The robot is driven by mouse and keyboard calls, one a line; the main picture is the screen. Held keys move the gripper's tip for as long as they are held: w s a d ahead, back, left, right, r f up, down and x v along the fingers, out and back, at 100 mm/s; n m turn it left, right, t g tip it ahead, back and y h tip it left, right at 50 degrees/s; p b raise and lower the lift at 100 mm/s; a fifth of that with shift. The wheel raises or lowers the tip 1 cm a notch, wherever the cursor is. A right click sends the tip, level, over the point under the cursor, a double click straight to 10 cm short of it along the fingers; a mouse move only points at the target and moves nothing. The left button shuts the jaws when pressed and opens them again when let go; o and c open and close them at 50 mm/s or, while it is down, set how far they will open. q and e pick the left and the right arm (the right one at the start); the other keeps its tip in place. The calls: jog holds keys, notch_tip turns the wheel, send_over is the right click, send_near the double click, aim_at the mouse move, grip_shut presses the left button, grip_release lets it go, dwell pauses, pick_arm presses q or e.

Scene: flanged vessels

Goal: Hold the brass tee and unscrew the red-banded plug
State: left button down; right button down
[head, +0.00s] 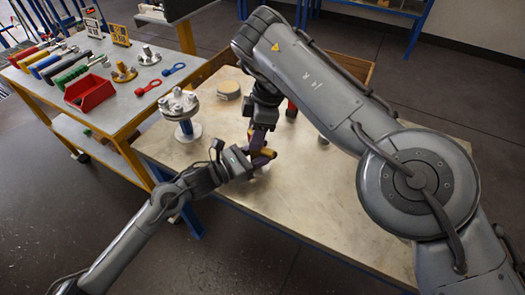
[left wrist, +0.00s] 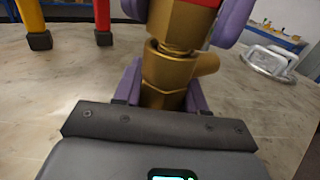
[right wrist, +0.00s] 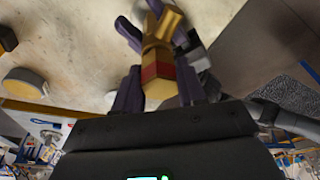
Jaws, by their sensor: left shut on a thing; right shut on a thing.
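My left gripper (left wrist: 163,92) is shut on the tee, with purple fingers on both sides. The brass plug (right wrist: 158,90) with a red band (right wrist: 157,71) sits in line with the tee (right wrist: 168,22), at its upper end. My right gripper (right wrist: 157,88) comes from above and is shut on the plug. Whether a thread gap shows is unclear.
A flanged vessel (head: 180,104) stands on the table (head: 330,205) at the left, beside a round tan disc (head: 228,89). A tool cart (head: 130,108) at the left carries a red bin (head: 88,92) and several tools. The table's front right is clear.

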aim_at(250, 132)
jog(key=shift+n+g, duration=0.3)
jog(key=shift+n, duration=0.9)
jog(key=shift+r, duration=0.3)
jog(key=shift+r, duration=0.9)
jog(key=shift+r, duration=0.1)
jog(key=shift+r, duration=1.9)
pick_arm(q)
jog(key=c, duration=0.6)
grip_release()
jog(key=shift+o, duration=0.2)
